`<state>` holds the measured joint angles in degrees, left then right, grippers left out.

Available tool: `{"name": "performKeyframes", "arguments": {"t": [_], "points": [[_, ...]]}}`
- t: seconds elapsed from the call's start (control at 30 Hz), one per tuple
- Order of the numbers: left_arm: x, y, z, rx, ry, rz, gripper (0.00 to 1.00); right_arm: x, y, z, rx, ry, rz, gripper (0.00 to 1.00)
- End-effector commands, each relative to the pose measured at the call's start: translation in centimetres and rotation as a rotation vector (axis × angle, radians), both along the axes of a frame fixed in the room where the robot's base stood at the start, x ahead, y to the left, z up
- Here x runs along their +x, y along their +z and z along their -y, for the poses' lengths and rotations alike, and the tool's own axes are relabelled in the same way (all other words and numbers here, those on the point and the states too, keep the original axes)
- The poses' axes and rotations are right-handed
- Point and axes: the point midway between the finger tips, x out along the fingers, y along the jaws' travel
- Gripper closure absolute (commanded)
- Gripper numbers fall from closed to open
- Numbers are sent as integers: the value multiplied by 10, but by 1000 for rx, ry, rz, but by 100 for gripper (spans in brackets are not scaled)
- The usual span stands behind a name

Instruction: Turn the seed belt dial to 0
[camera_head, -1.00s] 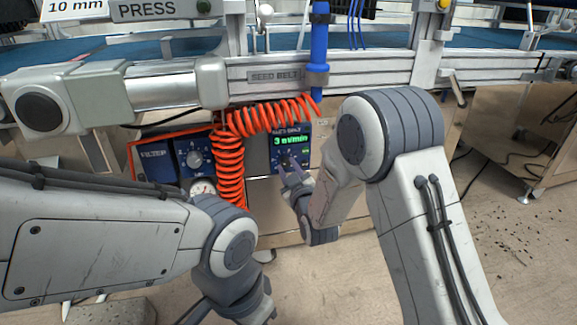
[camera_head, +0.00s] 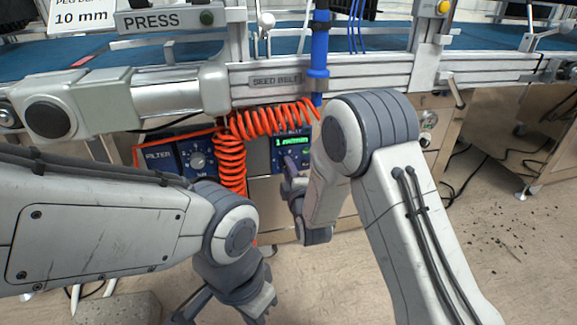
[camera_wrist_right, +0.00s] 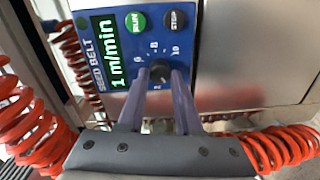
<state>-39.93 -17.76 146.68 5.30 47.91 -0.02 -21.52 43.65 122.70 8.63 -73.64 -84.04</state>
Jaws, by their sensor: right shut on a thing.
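The seed belt control box (camera_wrist_right: 126,49) is a blue panel whose green display reads 1 m/min; in the head view the box (camera_head: 281,164) sits under the conveyor frame. Its dark dial (camera_wrist_right: 160,71) is between the fingers of my right gripper (camera_wrist_right: 160,82), which is shut on it; the fingers cover its sides. In the head view my right gripper (camera_head: 291,172) is at the box face and hides the dial there. My left gripper (camera_head: 222,312) hangs low at the bottom, away from the box, its fingers partly cut off by the frame edge.
An orange coiled hose (camera_head: 231,165) hangs just left of the box, and red coils show on both sides in the wrist view. A filter panel (camera_head: 160,157) with another knob (camera_head: 197,159) is further left. Green RUN (camera_wrist_right: 135,22) and dark STOP (camera_wrist_right: 175,20) buttons sit near the dial.

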Motion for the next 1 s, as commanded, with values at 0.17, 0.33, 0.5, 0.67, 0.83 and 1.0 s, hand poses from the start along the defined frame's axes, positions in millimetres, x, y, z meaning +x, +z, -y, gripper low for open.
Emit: {"name": "performKeyframes", "arguments": {"t": [0.17, 0.33, 0.5, 0.67, 0.83, 1.0], "points": [[0, 8, 0, 0, 0, 0, 100, -1, 0, 1, -137, -3, 28, 100], [0, 12, 0, 0, 0, 0, 100, -1, -1, 1, -236, -3, 50, 100], [0, 15, 0, 0, 0, 0, 100, -1, -1, 1, -301, -3, 66, 100], [0, 16, 0, 0, 0, 0, 100, -1, -2, 1, -334, -3, 73, 100], [0, 16, 0, 0, 0, 0, 100, -1, -2, 1, -345, -4, 76, 100], [0, 16, 0, 0, 0, 0, 100, -1, -2, 1, -347, -4, 75, 100]]}}
